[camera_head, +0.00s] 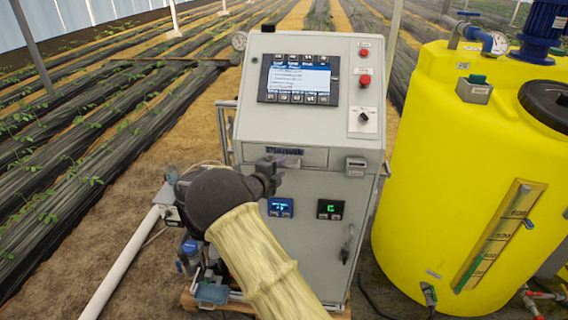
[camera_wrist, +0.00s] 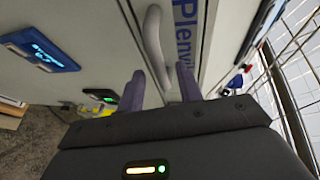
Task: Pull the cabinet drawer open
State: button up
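The grey cabinet (camera_head: 300,190) stands in the middle of the head view. Its shallow drawer (camera_head: 315,158) lies below the sloped panel and looks flush with the front. My gripper (camera_head: 284,163) is at the left part of the drawer front and hides some of it. In the wrist view the drawer front (camera_wrist: 213,48) carries blue lettering, and a curved grey handle (camera_wrist: 153,40) stands beside the lettering. My gripper (camera_wrist: 161,88) is open there, its two purple-grey fingers on either side of the handle's near end. I cannot tell whether a finger touches it.
The control screen (camera_head: 297,80) and red button (camera_head: 365,80) sit above the drawer. A door latch (camera_head: 348,243) and small displays (camera_head: 330,209) are below. A yellow tank (camera_head: 455,170) stands close on the right. A wire rack (camera_wrist: 290,80) shows right of my gripper in the wrist view.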

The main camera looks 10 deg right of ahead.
aim_at(284, 166)
jog(key=shift+x, duration=1.55)
jog(key=shift+s, duration=0.1)
grip_shut()
jog(key=shift+a, duration=0.1)
jog(key=shift+a, duration=0.1)
